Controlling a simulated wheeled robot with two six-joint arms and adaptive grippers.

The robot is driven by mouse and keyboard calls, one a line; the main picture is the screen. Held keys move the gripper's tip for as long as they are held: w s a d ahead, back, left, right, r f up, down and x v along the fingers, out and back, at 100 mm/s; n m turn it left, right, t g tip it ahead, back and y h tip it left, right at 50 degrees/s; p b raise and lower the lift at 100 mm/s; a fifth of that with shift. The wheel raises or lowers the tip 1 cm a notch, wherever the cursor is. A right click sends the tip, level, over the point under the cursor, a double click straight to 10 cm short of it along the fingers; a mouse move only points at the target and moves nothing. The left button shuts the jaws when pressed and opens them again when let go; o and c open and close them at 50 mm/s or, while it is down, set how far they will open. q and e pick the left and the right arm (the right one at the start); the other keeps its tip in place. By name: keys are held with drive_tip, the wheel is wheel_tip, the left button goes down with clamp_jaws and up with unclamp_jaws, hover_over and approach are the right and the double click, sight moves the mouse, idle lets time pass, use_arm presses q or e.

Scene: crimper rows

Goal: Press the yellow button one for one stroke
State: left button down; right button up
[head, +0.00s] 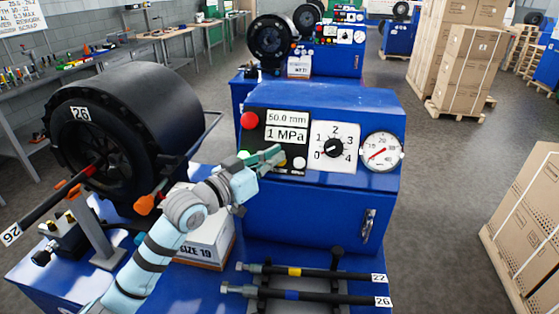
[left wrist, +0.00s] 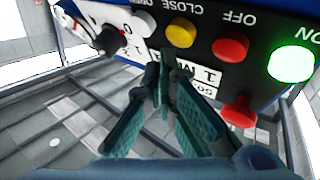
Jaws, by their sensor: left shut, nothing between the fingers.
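The yellow button (left wrist: 181,33), labelled CLOSE, sits on the black panel between a red OFF button (left wrist: 230,47) and a white button (left wrist: 143,22). In the head view my left gripper covers it. My left gripper (left wrist: 166,62) is shut and empty, with its fingertips pointing at the panel just beside the yellow button, over the edge of the display. They look apart from the button, though the depth gap is hard to tell. The gripper also shows in the head view (head: 282,155), in front of the panel's lower row. My right gripper is not in view.
A lit green ON button (left wrist: 291,63) and a red button (head: 250,120) are close by. A black dial (head: 334,147) and a gauge (head: 382,151) stand to the right. Two hoses (head: 330,272) lie in front of the blue machine (head: 300,215). A black crimper head (head: 150,120) stands left.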

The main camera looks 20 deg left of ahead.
use_arm(q)
drive_tip(key=shift+w, duration=0.1)
drive_tip(key=shift+w+a+f, duration=0.1)
drive_tip(key=shift+w+f, duration=0.15)
drive_tip(key=shift+w+a+f+b, duration=0.1)
drive_tip(key=shift+w+f+b, duration=0.2)
drive_tip(key=shift+b, duration=0.25)
idle(0.6)
drive_tip(key=shift+r, duration=0.1)
drive_tip(key=shift+s+d+r+p, duration=0.2)
drive_tip(key=shift+s+r+p, duration=0.35)
drive_tip(key=shift+p, duration=0.55)
drive_tip(key=shift+s+f, duration=0.1)
